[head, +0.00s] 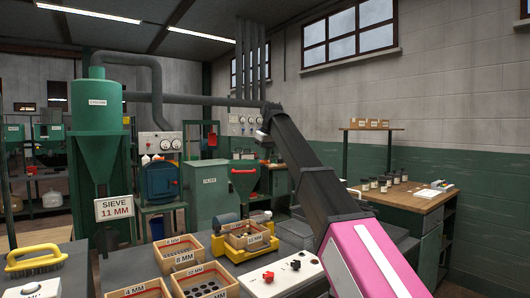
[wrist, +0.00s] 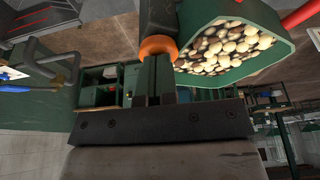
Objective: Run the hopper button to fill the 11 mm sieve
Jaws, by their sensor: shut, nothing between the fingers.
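The 11 mm sieve (head: 250,238) appears to be the wooden tray on the yellow shaker frame; its label is too small to read surely. A sign (head: 115,208) reads "SIEVE 11 MM". In the wrist view a green hopper (wrist: 235,48) is full of cream and brown beads. My gripper (wrist: 158,68) is shut and empty, its tips close to an orange ring (wrist: 158,47) on a dark cylinder beside that hopper. I cannot tell whether they touch, or whether this is the button. The head view does not clearly show my fingertips.
A white control box (head: 283,284) with red and black knobs sits in front of the shaker. Wooden trays, including the 8 mm one (head: 180,258) and 12 mm one (head: 203,285), stand left of it. A yellow-handled brush (head: 36,260) lies at far left.

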